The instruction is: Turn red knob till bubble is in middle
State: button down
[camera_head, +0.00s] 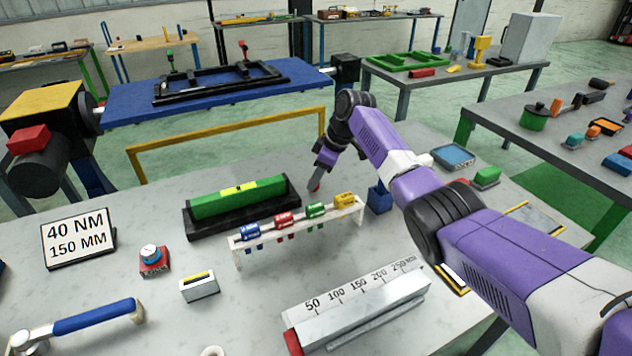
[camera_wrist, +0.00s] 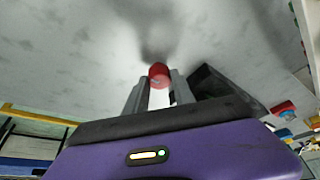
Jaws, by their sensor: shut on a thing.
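A green spirit level (camera_head: 265,192) lies in a black base (camera_head: 200,224) on the grey bench. It has a yellow vial (camera_head: 238,189) on top; a dark mark shows near its middle, but the bubble is too small to place surely. The red knob (camera_head: 314,186) is just past the right end of the level. My gripper (camera_head: 318,180) points down and is shut on this knob. In the wrist view the red knob (camera_wrist: 158,72) sits between the two grey fingertips, with the black base (camera_wrist: 215,92) beside them on the right.
A white rack (camera_head: 300,228) with several coloured pieces stands in front of the level. A blue block (camera_head: 379,199) is right of my gripper. A scale block (camera_head: 355,305), a torque sign (camera_head: 78,237) and a blue-handled tool (camera_head: 95,317) lie nearer. A yellow rail (camera_head: 225,130) runs behind.

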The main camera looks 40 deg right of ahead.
jog(key=c, duration=1.1)
grip_release()
jog(key=shift+r, duration=0.1)
jog(key=v, duration=0.7)
jog(key=shift+s+r, duration=0.1)
jog(key=shift+r, duration=0.2)
jog(key=shift+r, duration=0.1)
